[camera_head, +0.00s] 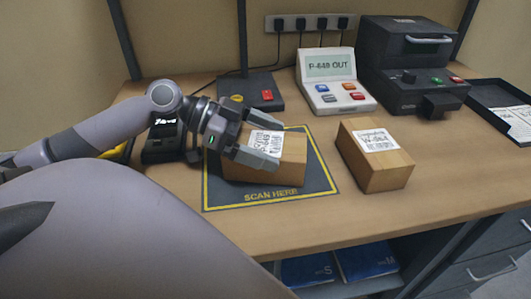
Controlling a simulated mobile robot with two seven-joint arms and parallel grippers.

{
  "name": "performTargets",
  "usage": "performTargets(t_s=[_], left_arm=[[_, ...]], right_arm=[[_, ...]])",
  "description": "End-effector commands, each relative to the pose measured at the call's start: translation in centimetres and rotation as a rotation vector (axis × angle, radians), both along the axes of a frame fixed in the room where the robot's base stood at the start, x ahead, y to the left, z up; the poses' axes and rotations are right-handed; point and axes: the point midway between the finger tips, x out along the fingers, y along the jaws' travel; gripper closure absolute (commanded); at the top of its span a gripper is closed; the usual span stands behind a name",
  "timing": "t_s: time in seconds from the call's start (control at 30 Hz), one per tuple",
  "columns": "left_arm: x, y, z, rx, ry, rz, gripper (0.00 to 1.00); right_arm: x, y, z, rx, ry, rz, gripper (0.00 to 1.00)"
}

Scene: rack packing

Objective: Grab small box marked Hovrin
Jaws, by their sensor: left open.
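A small brown cardboard box (288,172) with a white label lies on the dark scan mat (225,197), which has a yellow border and the words SCAN HERE. My left gripper (262,138) is open over this box, its two fingers at the sides of the label. I cannot tell if the fingers touch the box. A second brown box (388,178) with a white label stands to the right of the mat. The name Hovrin is not legible on either label. My right gripper is not in view.
A console (335,95) with a display reading P-649 OUT stands behind the mat. A black printer-like machine (410,60) is at the back right, beside a dark tray (485,100) with a labelled sheet. Blue packs (365,260) lie on a shelf below. The front right tabletop is clear.

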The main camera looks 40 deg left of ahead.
Motion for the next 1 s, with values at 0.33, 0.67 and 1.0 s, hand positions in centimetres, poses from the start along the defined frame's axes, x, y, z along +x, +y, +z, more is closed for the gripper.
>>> performTargets(t_s=[0.33,0.67,1.0], left_arm=[[0.0,0.0,0.0,0.000,0.000,0.000,0.39],[0.0,0.0,0.2,0.000,-0.002,0.000,0.44],[0.1,0.0,4.6,0.002,-0.008,-0.001,0.44]], right_arm=[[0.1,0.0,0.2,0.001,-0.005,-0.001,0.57],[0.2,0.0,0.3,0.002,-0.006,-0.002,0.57],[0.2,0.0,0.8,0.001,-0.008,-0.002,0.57]])
